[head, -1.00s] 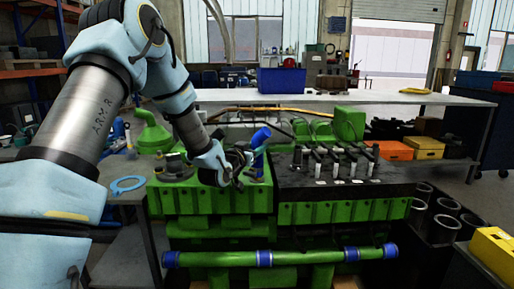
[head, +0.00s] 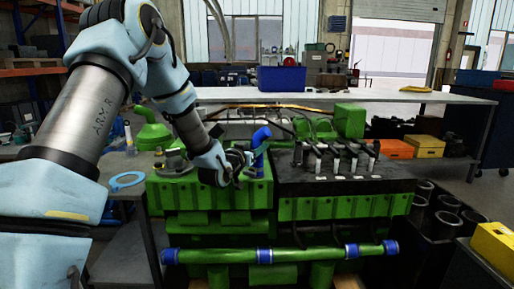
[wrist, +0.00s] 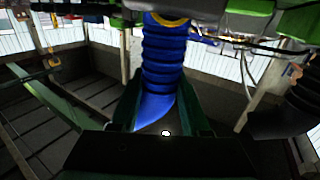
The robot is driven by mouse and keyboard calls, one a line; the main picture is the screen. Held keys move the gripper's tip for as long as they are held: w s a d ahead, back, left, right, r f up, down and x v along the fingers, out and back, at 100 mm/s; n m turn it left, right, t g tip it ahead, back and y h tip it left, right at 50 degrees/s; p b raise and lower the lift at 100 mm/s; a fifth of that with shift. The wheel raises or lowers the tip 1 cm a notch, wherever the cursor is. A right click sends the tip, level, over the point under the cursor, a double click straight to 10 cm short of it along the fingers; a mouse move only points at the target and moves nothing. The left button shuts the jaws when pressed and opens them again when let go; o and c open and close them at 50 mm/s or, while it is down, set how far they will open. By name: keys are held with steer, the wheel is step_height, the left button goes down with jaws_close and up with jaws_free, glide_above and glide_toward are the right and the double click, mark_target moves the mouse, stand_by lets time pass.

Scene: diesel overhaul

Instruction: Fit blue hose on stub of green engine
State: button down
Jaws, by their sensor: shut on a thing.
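The blue hose (head: 260,146) stands upright and slightly tilted above the green engine (head: 212,195), near the middle of its top. My gripper (head: 240,166) is at the hose's left side in the head view. In the wrist view my gripper (wrist: 157,112) is shut on the smooth, curved end of the hose (wrist: 163,62), with a dark finger on each side. The hose's ribbed part runs to the top of the picture, where a yellow ring (wrist: 172,19) shows. I cannot make out the stub, or whether the hose touches it.
A black block with upright rods (head: 340,165) sits on the engine's right half. A green pipe with blue bands (head: 300,255) runs along its front. A light blue ring (head: 127,180) lies on the side table at left. Dark cylinders (head: 445,220) stand at right.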

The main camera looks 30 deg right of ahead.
stand_by(0.4)
steer(key=shift+c, duration=1.5)
jaws_free()
